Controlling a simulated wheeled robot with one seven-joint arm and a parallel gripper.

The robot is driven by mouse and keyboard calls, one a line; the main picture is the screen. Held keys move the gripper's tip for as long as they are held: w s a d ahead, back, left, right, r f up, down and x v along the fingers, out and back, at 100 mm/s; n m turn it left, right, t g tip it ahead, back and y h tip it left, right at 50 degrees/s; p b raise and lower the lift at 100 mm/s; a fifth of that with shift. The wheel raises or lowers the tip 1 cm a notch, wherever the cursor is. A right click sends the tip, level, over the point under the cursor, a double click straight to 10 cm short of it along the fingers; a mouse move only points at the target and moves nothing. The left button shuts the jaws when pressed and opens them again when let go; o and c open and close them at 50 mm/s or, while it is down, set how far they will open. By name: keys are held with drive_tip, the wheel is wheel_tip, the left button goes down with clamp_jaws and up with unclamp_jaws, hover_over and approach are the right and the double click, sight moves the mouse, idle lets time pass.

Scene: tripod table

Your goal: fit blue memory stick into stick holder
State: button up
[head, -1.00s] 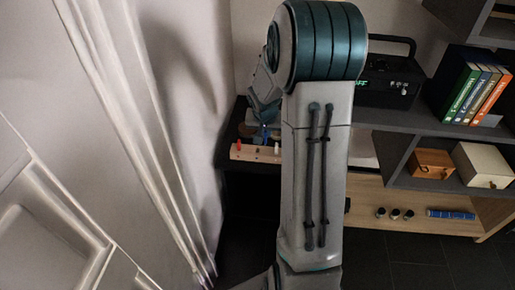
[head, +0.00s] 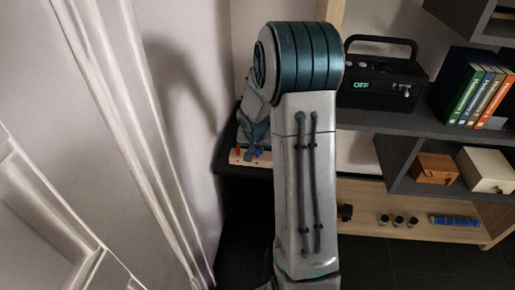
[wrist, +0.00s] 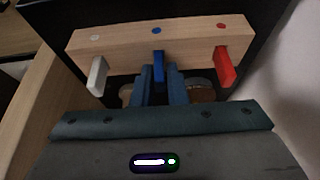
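The stick holder (wrist: 190,40) is a pale wooden block with white, blue and red dots; it also shows in the head view (head: 236,157). A white stick (wrist: 97,76) and a red stick (wrist: 225,68) stand in it below their matching dots. The blue memory stick (wrist: 158,66) is in line with the blue dot, its top end at the block's near edge. I cannot tell how deep it sits. My gripper (wrist: 159,80) has its blue fingers on both sides of this stick, apparently closed on it. In the head view my arm partly hides the holder.
Round objects (wrist: 200,93) lie behind the fingers, mostly hidden. A wall (head: 190,130) rises close on the left. At right, a dark shelf (head: 395,122) holds a radio (head: 380,82) and books (head: 478,95); boxes (head: 436,168) and small cylinders (head: 398,221) are below.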

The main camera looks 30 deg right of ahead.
drive_tip(key=shift+o, duration=1.2)
drive_tip(key=shift+r, duration=0.2)
drive_tip(key=p+v, duration=0.4)
drive_tip(key=v, duration=0.7)
drive_tip(key=s+a+r+n+g+y, duration=0.1)
drive_tip(key=s+a+r+n, duration=0.2)
drive_tip(key=s+a, duration=0.3)
drive_tip(key=s+a+r+n+g+y, duration=0.1)
drive_tip(key=s+a+r+n, duration=0.2)
drive_tip(key=s+a, duration=0.4)
drive_tip(key=s+n, duration=0.1)
drive_tip(key=s, duration=0.7)
drive_tip(key=shift+s+g+y, duration=0.3)
drive_tip(key=shift+s, duration=0.05)
drive_tip(key=shift+r, duration=0.15)
